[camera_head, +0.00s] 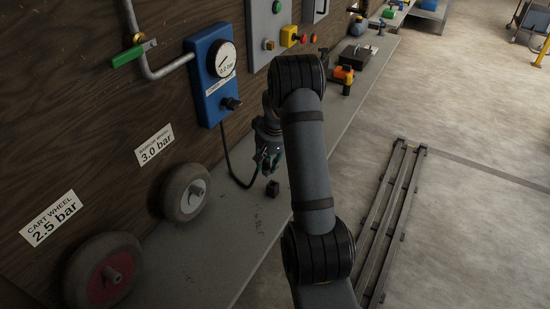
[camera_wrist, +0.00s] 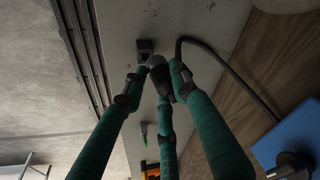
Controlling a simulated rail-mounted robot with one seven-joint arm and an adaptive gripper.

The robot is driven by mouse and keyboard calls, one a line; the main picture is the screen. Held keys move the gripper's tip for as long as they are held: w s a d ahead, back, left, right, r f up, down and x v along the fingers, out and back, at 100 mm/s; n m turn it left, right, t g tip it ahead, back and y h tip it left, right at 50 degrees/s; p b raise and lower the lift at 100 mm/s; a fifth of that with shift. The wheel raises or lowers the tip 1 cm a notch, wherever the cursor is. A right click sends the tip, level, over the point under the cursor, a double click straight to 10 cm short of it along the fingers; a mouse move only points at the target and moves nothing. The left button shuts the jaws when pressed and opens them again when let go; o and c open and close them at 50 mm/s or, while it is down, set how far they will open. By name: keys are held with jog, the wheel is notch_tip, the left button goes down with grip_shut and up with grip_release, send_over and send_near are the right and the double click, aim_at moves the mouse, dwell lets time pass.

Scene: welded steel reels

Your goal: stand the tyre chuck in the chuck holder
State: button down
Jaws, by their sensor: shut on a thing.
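The chuck holder is a small dark block (camera_head: 272,188) on the grey bench; it also shows in the wrist view (camera_wrist: 145,46), just beyond my fingertips. My gripper (camera_head: 268,160) is above the bench, a little above the block in the head view. In the wrist view its three green fingers (camera_wrist: 160,78) are closed around the tyre chuck (camera_wrist: 157,62), a small grey and dark piece mostly hidden by them. The black hose (camera_wrist: 230,70) curves to the right finger side. I cannot tell whether the chuck touches the holder.
A blue gauge box (camera_head: 208,75) is on the wooden wall, with its hose (camera_head: 232,172) hanging to the bench. Two wheels, one grey (camera_head: 187,193) and one red-hubbed (camera_head: 103,272), stand at the left. An orange tool (camera_head: 344,76) lies farther along the bench.

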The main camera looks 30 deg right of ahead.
jog(key=d, duration=0.1)
jog(key=d+n+t, duration=0.1)
jog(key=d+t, duration=0.1)
jog(key=shift+w+r+n, duration=0.15)
jog(key=shift+w+n, duration=0.1)
jog(key=shift+n, duration=0.05)
jog(key=shift+r+y+p, duration=0.3)
jog(key=shift+p, duration=1.1)
jog(key=b, duration=0.8)
send_near(271, 182)
jog(key=shift+w+f, duration=0.75)
jog(key=shift+w, duration=0.15)
jog(key=shift+f+b, duration=1.3)
jog(key=shift+b, duration=0.5)
dwell(0.4)
jog(key=c, duration=1.3)
grip_release()
